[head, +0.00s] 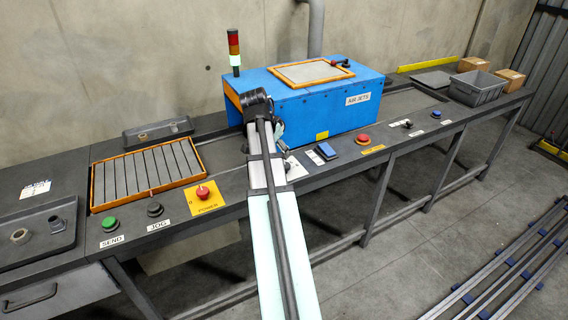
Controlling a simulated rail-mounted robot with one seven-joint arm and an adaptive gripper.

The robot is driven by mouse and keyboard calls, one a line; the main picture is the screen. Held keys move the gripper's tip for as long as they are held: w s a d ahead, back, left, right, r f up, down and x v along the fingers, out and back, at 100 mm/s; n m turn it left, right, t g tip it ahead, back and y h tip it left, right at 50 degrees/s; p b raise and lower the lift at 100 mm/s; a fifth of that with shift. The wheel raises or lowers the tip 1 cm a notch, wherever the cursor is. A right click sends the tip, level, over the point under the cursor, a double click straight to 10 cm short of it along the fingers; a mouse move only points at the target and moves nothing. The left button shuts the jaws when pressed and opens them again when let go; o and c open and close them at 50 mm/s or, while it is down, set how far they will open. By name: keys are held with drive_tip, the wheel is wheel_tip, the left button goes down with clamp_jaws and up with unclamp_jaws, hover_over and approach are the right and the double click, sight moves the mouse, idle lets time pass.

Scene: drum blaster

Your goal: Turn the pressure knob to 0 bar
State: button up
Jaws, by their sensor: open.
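A white plate (297,170) with a small dark part lies on the front ledge, just right of my arm. It may belong to the pressure knob, but my arm covers part of this spot and no scale or pointer setting can be read. My gripper (279,131) is in front of the blue air-jets housing (330,112), above the ledge near the plate. It is open, small and dark, and partly hidden by my arm. I see nothing held in it, and I cannot tell whether it touches anything.
A blue pedal or button (327,150), a red stop button (364,139) and a small black control (407,124) sit to the right. Left are a red power button (202,192), black jog button (154,209) and green send button (109,223). A grey crate (476,92) stands far right.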

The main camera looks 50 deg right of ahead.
drive_tip(key=x, duration=0.8)
drive_tip(key=shift+d+f, duration=0.15)
drive_tip(key=shift+f, duration=0.2)
drive_tip(key=c, duration=1.1)
